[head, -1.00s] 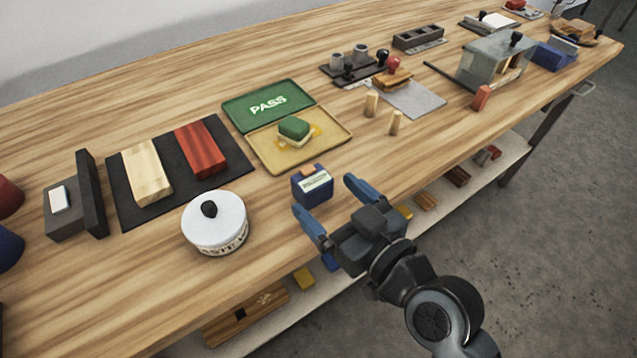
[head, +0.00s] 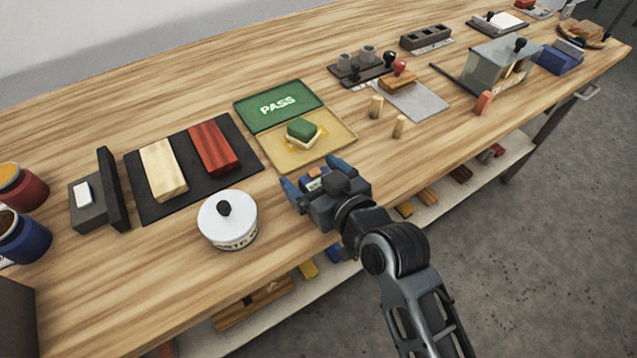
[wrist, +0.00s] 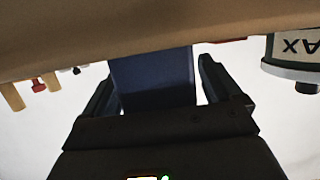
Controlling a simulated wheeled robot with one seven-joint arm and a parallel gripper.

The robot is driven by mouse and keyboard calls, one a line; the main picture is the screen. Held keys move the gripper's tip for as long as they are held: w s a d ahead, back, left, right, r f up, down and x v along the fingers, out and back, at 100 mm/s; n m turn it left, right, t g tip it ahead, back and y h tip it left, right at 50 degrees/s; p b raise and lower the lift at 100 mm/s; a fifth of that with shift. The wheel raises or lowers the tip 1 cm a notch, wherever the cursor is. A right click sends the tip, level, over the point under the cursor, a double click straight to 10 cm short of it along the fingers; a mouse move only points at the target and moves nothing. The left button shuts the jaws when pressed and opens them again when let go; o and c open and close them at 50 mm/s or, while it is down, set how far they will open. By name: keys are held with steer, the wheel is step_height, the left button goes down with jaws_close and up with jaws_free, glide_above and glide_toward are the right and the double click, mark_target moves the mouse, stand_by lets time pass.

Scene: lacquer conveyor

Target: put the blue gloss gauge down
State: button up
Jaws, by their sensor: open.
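The blue gauge (head: 309,184), a small block with a white label and an orange patch on top, is near the front edge of the wooden bench. My gripper (head: 315,177) is open, with one finger on each side of the gauge. In the wrist view the gauge's dark blue face (wrist: 153,82) fills most of the space between the two fingers (wrist: 160,95). A light gap shows at the right finger; I cannot tell whether the left one touches. My gripper hides the gauge's lower part in the head view.
A white lidded pot (head: 228,222) stands left of my gripper. Behind the gauge lies an open tray with a green PASS lid (head: 279,105) and a green-topped block (head: 303,132). A black mat (head: 190,205) holds two wooden blocks.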

mark_target(316, 170)
steer(key=shift+c, duration=0.2)
steer(key=c, duration=1.4)
steer(key=shift+o, duration=0.2)
steer(key=shift+w+r, duration=0.1)
steer(key=shift+r, duration=0.35)
steer(key=r, duration=0.3)
steer(key=shift+d+r, duration=0.25)
steer(key=shift+r, duration=0.05)
steer(key=s+d+r+b, duration=0.1)
steer(key=s+d+r, duration=0.2)
steer(key=d+r, duration=0.3)
steer(key=d, duration=0.4)
steer(key=shift+d+r+b, duration=0.25)
steer(key=shift+d+b, duration=0.05)
steer(key=shift+d, duration=0.1)
